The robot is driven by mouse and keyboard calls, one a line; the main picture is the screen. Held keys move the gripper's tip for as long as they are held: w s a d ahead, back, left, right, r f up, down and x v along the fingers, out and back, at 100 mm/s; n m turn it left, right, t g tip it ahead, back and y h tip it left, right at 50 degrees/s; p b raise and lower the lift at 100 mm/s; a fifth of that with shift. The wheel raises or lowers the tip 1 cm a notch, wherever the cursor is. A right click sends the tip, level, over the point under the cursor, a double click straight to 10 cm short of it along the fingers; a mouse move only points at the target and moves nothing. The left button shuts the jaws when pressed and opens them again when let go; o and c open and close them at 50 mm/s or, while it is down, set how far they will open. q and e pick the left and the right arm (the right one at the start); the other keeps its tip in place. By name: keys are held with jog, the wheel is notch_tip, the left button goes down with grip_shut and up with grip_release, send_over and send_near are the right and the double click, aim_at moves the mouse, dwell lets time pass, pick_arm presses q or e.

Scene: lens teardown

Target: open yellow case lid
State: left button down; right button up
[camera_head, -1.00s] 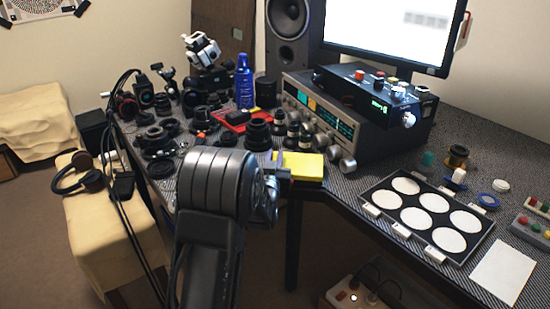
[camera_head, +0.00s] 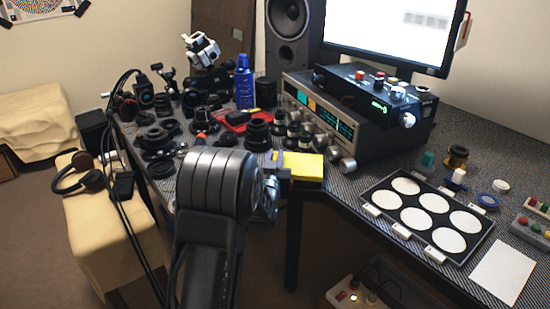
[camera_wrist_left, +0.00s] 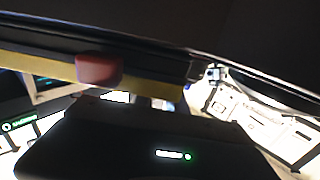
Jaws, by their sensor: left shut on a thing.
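The yellow case (camera_head: 305,166) lies at the near edge of the desk, in the middle of the head view. My left arm comes up from below, and my left gripper (camera_head: 281,167) is at the case's left side, shut on the case at its edge. The arm hides part of the case's left side, and the grip itself is small and hard to make out. In the left wrist view a yellow strip (camera_wrist_left: 45,66) runs under a dark edge, close to the camera. I cannot tell there whether the lid is raised. My right gripper is not in view.
Lenses and rings crowd the desk left of the case, with a blue bottle (camera_head: 244,84) behind. A silver receiver (camera_head: 318,115) stands behind the case. A tray with white discs (camera_head: 378,215) lies to the right. The desk's near edge is just below the case.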

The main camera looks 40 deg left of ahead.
aim_at(285, 163)
pick_arm(q)
jog(key=shift+w+d+r+m+p, duration=0.1)
jog(key=shift+d+r+m+p, duration=0.1)
jog(key=shift+r+m+p, duration=0.7)
jog(key=r+m+p, duration=0.1)
jog(key=d+r+m+p, duration=0.1)
jog(key=r, duration=0.1)
jog(key=w+d+r+m+p, duration=0.1)
jog(key=r, duration=0.1)
jog(key=shift+d+r+m, duration=0.1)
jog(key=shift+m, duration=0.3)
jog(key=w+d+r+m+p, duration=0.2)
jog(key=w+d+m+p, duration=0.2)
jog(key=d+m, duration=0.3)
jog(key=w+d+r+m+p, duration=0.2)
jog(key=w+d+m+p, duration=0.2)
jog(key=d+m+p, duration=0.3)
jog(key=shift+d+m, duration=0.4)
jog(key=shift+d, duration=0.05)
jog(key=shift+r, duration=0.1)
jog(key=c, duration=1.4)
grip_release()
jog(key=shift+o, duration=0.2)
